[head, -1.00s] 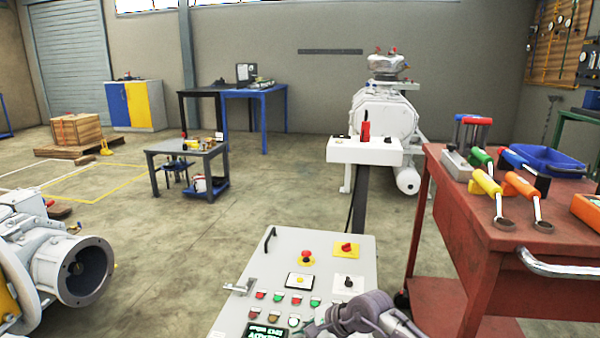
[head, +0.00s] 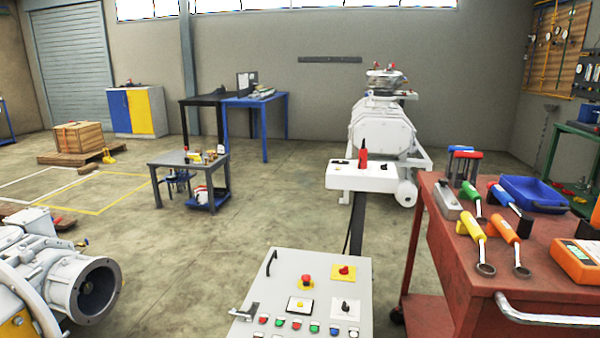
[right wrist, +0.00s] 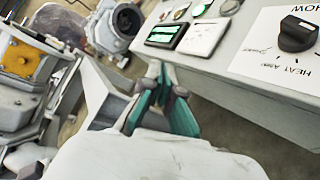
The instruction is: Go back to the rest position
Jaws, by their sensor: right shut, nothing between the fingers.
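My right gripper (right wrist: 158,90) shows in the right wrist view with its fingers together and nothing between them. It is beside the grey control panel (right wrist: 240,75), apart from the black rotary knob (right wrist: 297,33) as far as I can tell. In the head view the control panel (head: 298,290) stands at the bottom centre, with a red emergency button (head: 306,281) and several coloured push buttons. Neither gripper shows in the head view.
A red cart (head: 455,270) with wrenches and a blue tray (head: 540,193) stands at the right. A grey pump (head: 60,275) is at the lower left. A white vacuum machine (head: 382,125) stands at the back.

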